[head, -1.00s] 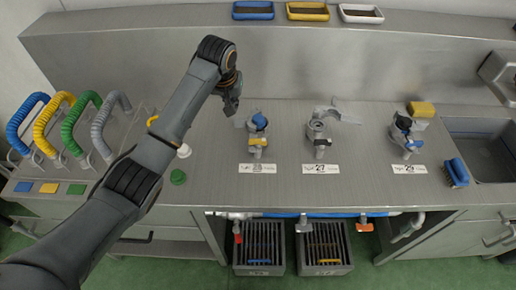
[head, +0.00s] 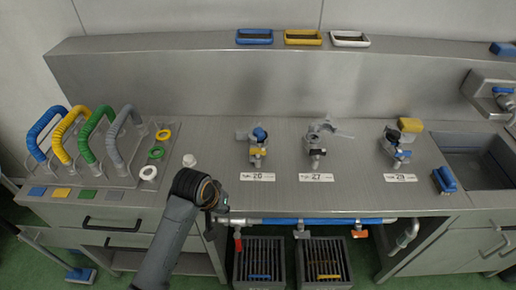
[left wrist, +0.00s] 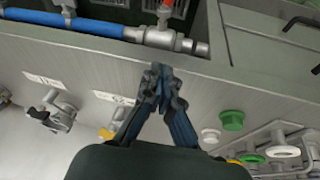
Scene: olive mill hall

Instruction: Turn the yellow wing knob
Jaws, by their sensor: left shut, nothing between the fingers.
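The yellow wing knob (head: 257,151) sits on the front of the left grey fitting, behind the label that seems to read 26. The fitting has a blue part on top (head: 260,134). In the left wrist view a yellow piece (left wrist: 106,134), apparently this knob, shows left of my fingers, partly hidden by them. My left gripper (head: 210,232) is at the counter's front edge, in front of and left of the knob, well apart from it. Its fingers are shut and empty in the left wrist view (left wrist: 160,72). My right gripper is not in view.
A blue pipe (head: 330,221) with a red-handled valve (head: 237,241) runs under the counter edge, close to my left gripper. Two more fittings stand to the right. Several coloured hoses stand at left (head: 75,130). The counter between the fittings is clear.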

